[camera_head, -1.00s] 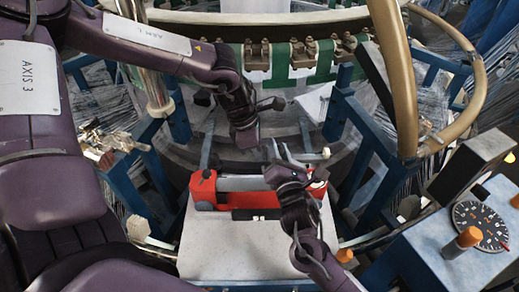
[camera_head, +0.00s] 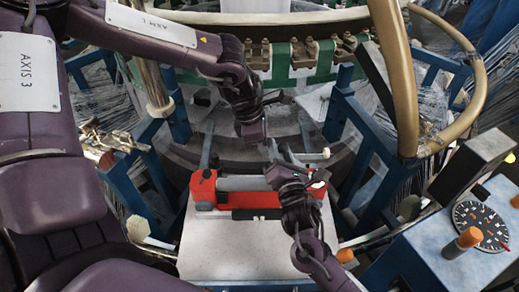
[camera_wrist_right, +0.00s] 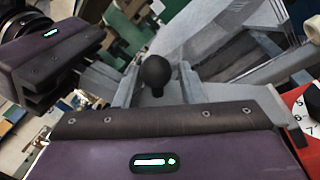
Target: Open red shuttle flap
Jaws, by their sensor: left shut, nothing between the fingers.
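The red shuttle (camera_head: 203,190) lies on a pale platform (camera_head: 240,247) in the head view, with a grey section along its middle. My right gripper (camera_head: 277,152) hangs over its right part and hides some of it. The right wrist view shows its two grey fingers (camera_wrist_right: 158,92) apart, with a black ball knob (camera_wrist_right: 155,72) in line with the gap. I cannot tell which part the knob belongs to. My left gripper (camera_head: 268,147) is shut and empty, beyond the shuttle and close to the right gripper. Its purple body (camera_wrist_right: 55,58) shows at left in the right wrist view. The flap's state is unclear.
The loom's curved ring (camera_head: 350,165) rises behind the platform. Blue posts (camera_head: 350,105) stand at right. A console with a dial (camera_head: 480,225) and an orange knob (camera_head: 470,237) is at lower right. The front of the platform is clear.

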